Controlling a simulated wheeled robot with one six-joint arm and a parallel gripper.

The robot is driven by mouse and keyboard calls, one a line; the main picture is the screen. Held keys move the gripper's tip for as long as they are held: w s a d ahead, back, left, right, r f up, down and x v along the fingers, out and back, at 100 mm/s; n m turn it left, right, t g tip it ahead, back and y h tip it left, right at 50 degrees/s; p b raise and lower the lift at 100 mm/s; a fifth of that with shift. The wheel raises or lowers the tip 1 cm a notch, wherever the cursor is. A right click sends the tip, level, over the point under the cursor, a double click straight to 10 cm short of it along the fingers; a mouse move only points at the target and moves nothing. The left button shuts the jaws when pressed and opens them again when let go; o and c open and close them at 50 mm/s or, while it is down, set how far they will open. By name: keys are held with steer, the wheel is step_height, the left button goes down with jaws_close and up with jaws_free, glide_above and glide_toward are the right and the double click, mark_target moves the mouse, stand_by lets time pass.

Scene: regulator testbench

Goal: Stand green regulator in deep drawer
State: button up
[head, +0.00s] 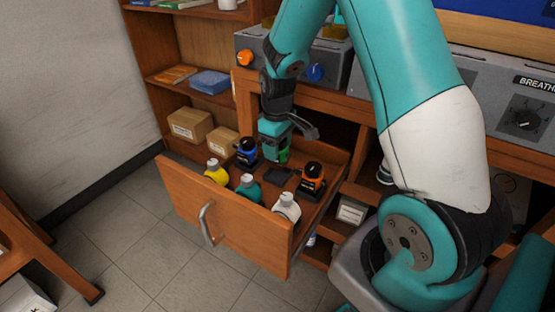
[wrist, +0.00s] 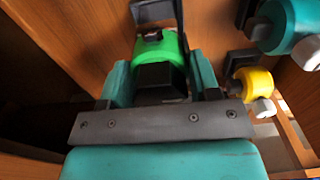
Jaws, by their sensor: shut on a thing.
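The green regulator (head: 284,155) is between the fingers of my gripper (head: 276,143), inside the open deep drawer (head: 222,212). In the wrist view the green regulator (wrist: 173,46), with black parts, sits between the two teal fingers of my gripper (wrist: 161,78), which is shut on it. A dark square piece (wrist: 155,10) shows just beyond it on the wooden surface. In the head view the gripper hides much of the regulator, and I cannot tell whether its base touches the drawer floor.
The drawer also holds a blue regulator (head: 246,152), an orange one (head: 313,182), and yellow (head: 216,173), teal (head: 249,188) and white (head: 287,207) bottle-like items along the front. A dark pad (head: 279,177) lies bare between them. The bench with knobs (head: 335,62) overhangs behind.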

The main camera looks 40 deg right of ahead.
steer(key=shift+f+b, duration=0.3)
steer(key=shift+f, duration=1.75)
steer(key=shift+f, duration=0.1)
steer(key=o, duration=1.3)
